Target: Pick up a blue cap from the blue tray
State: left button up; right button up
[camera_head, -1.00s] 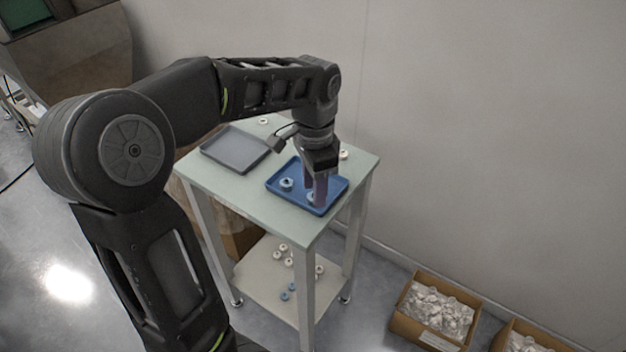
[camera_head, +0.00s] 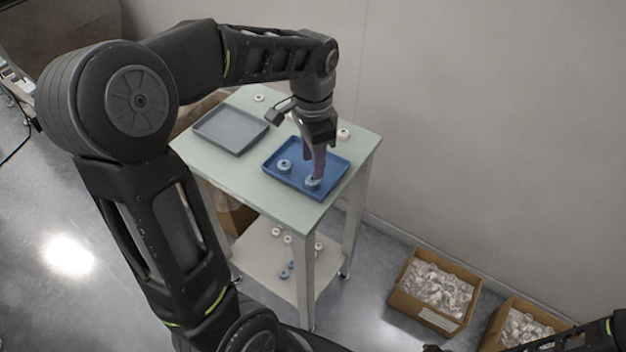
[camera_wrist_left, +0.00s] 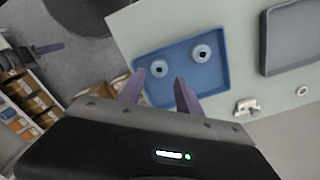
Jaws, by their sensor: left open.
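The blue tray (camera_head: 330,158) lies on the table, with two blue caps in it. One blue cap (camera_head: 284,166) sits in the tray's left part. The other blue cap (camera_head: 313,183) is near the front edge, right below my left gripper (camera_head: 316,172). In the left wrist view the tray (camera_wrist_left: 212,76) holds one cap (camera_wrist_left: 159,68) ahead of the gap between the open fingers (camera_wrist_left: 157,88), and the other cap (camera_wrist_left: 201,53) farther right. My left gripper points down and is open; I see nothing held.
A grey tray (camera_head: 231,129) lies on the table (camera_head: 205,155) left of the blue one. White caps (camera_head: 344,134) stand near the table's back edge. More caps lie on the lower shelf (camera_head: 262,262). Cardboard boxes (camera_head: 436,290) stand on the floor at right.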

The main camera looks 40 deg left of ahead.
aim_at(313, 182)
pick_arm(q)
jog(key=shift+f, duration=0.1)
notch_tip(313, 182, down, 5)
jog(key=shift+f+p, duration=0.1)
jog(key=shift+p, duration=0.35)
jog(key=shift+c, duration=0.3)
jog(key=c, duration=0.6)
